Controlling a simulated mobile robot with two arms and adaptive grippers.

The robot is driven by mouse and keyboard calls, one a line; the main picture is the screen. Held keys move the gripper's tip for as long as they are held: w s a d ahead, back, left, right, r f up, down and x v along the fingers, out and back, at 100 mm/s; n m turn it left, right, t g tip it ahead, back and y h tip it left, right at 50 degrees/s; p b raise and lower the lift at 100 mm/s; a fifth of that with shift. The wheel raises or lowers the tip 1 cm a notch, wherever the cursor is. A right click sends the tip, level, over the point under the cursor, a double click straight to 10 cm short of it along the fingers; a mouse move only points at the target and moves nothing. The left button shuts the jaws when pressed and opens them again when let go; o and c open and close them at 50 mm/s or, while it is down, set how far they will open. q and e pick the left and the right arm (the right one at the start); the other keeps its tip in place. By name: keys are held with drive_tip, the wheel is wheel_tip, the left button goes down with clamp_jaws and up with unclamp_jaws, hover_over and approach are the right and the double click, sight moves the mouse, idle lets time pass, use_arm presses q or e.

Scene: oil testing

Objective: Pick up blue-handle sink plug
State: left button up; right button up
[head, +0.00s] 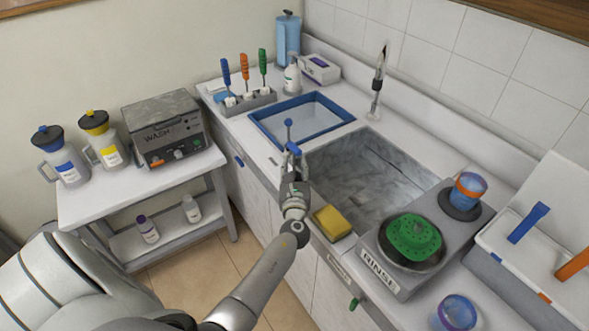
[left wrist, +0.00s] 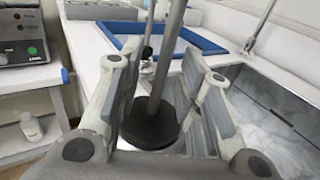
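The blue-handle sink plug (head: 288,123) stands upright on the counter strip near the sink's left corner, its blue top showing above my left gripper. In the left wrist view its grey stem and black round base (left wrist: 154,126) show between the fingers, and its blue top is out of frame. My left gripper (head: 292,165) is around the plug. In the left wrist view the fingers of my left gripper (left wrist: 165,95) are apart, with visible gaps on both sides of the stem. The plug's lower part is hidden by the gripper in the head view. My right gripper is not in view.
The stone sink (head: 350,180) lies to the right, with a yellow sponge (head: 332,222) on its front edge. A blue-rimmed tray (head: 302,118) is behind the plug. A rack (head: 246,103) with blue, orange and green handles stands farther back. The rinse unit (head: 388,275) is at right.

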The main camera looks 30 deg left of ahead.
use_arm(q)
drive_tip(key=shift+c, duration=0.2)
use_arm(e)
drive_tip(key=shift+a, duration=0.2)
use_arm(q)
clamp_jaws()
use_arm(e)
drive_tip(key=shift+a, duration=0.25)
use_arm(q)
drive_tip(key=shift+r, duration=0.1)
